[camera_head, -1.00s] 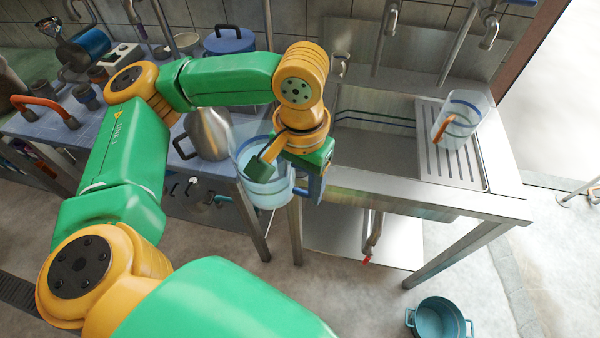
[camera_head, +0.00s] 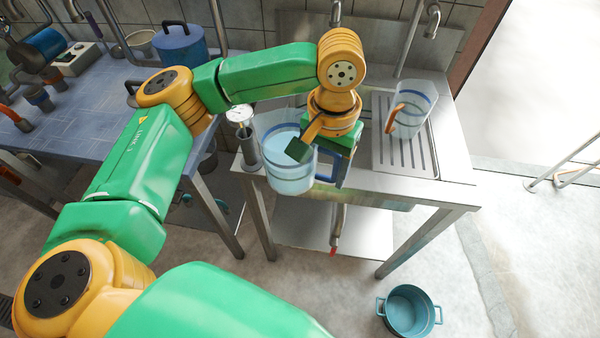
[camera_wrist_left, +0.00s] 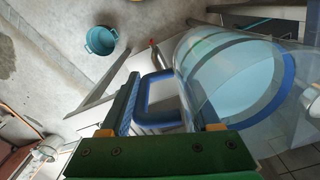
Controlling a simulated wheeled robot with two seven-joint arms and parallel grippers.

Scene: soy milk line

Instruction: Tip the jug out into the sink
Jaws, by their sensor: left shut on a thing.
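My left gripper (camera_head: 335,160) is shut on the blue handle of a clear jug (camera_head: 287,172) with blue bands. Pale liquid shows inside the jug, which looks about upright. In the left wrist view the blue handle (camera_wrist_left: 150,101) sits between the two fingers, and the clear jug body (camera_wrist_left: 215,70) is to the right. The jug is at the front left of the steel sink unit (camera_head: 428,190). My arm and the jug hide most of the basin. My right gripper is not in view.
A second clear jug (camera_head: 412,112) with an orange handle stands on the ribbed drainboard (camera_head: 400,160). A gauge on a dark cylinder (camera_head: 247,145) stands close left of the held jug. A blue tiled counter (camera_head: 90,115) is at left, and a teal pot (camera_head: 409,311) on the floor.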

